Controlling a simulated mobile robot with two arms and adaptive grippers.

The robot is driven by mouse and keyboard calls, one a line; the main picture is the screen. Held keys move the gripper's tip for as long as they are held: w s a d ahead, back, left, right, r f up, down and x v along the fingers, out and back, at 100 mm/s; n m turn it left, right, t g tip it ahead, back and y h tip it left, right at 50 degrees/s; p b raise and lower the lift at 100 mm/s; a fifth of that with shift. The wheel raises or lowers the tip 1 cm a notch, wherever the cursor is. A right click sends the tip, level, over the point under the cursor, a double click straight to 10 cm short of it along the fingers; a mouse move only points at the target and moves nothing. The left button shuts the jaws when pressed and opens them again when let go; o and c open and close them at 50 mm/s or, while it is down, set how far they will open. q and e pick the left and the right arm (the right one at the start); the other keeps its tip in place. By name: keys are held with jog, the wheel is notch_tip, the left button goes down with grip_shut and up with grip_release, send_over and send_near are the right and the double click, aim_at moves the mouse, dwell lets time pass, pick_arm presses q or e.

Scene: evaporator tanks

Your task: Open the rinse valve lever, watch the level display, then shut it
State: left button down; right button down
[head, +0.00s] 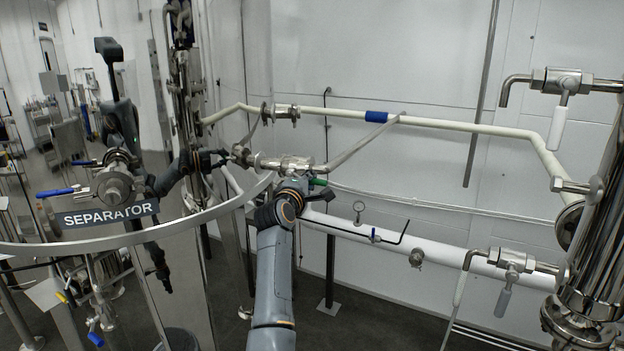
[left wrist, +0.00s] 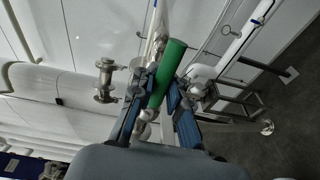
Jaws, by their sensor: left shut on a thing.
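The green-handled lever (head: 319,182) is on the metal valve (head: 283,164) of the pipework in front of the shiny tank. My left gripper (head: 299,188) is at this lever, with its arm rising from the bottom of the head view. In the left wrist view, the green handle (left wrist: 167,72) lies between the fingers of my left gripper (left wrist: 160,98), which is shut on it. The fingers hide part of the handle and valve. I cannot make out a level display. My right gripper is not in view.
A SEPARATOR sign (head: 108,215) and a blue-handled valve (head: 60,191) stand at left. A curved metal rail (head: 190,226) crosses in front. A cream pipe (head: 470,127) and a small gauge (head: 359,207) are behind. White-handled valves (head: 557,127) and a steel column are at right.

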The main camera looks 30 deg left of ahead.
pick_arm(q)
jog(key=shift+f+n, duration=0.15)
jog(key=shift+n, duration=0.15)
jog(key=c, duration=1.7)
grip_release()
jog(key=o, duration=0.4)
jog(key=shift+s, duration=0.15)
jog(key=shift+c, duration=0.2)
jog(key=shift+s+r, duration=0.15)
jog(key=shift+r, duration=0.2)
jog(key=shift+f, duration=0.1)
jog(key=s+d, duration=0.1)
jog(key=s, duration=1.1)
jog(key=shift+d+r, duration=0.2)
jog(key=shift+d, duration=0.15)
jog(key=shift+w, duration=0.1)
